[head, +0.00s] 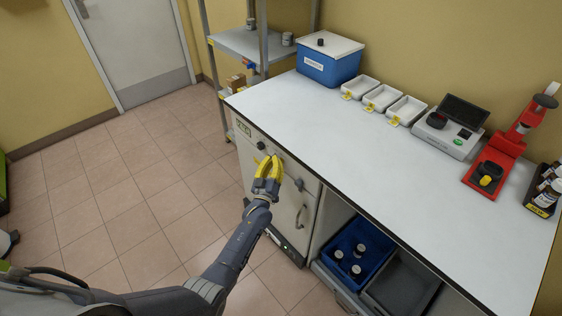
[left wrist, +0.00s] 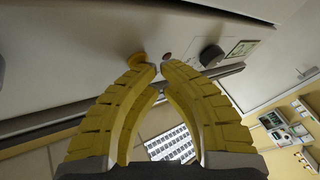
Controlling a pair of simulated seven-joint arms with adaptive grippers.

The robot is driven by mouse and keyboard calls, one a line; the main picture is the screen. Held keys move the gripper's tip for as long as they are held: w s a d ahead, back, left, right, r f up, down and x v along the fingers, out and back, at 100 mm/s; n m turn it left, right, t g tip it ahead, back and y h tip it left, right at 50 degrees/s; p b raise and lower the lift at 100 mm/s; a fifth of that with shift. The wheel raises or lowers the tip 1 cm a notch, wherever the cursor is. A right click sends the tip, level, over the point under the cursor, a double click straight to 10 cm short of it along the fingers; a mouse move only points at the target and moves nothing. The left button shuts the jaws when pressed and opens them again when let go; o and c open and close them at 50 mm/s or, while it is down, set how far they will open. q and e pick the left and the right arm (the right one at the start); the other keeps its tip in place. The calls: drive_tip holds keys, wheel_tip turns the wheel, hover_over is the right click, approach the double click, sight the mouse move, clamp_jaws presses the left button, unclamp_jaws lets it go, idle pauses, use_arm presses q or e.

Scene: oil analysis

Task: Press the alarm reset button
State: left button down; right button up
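The front panel of the white cabinet under the bench (head: 245,138) faces my left gripper (head: 268,160). In the left wrist view, the panel carries a yellow-orange round button (left wrist: 137,60), a small reddish-brown button (left wrist: 167,56), a black knob (left wrist: 210,55) and a green-marked label (left wrist: 242,48). I cannot read which button is the alarm reset. My left gripper (left wrist: 161,69) has its yellow fingertips drawn together, empty, just in front of the two buttons. I cannot tell whether they touch the panel. My right gripper is not in view.
The white bench top (head: 330,120) overhangs the panel. A door handle (head: 300,213) sits lower on the cabinet. A blue crate with bottles (head: 341,239) is in the open bay to the right. A shelf rack (head: 238,45) stands behind.

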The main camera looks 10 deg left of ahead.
use_arm(q)
drive_tip(key=shift+s+a, duration=0.45)
drive_tip(key=shift+s, duration=0.1)
drive_tip(key=shift+s, duration=0.1)
drive_tip(key=shift+s+a, duration=0.75)
drive_tip(key=shift+s, duration=0.25)
drive_tip(key=shift+s+a, duration=0.75)
drive_tip(key=shift+s, duration=0.2)
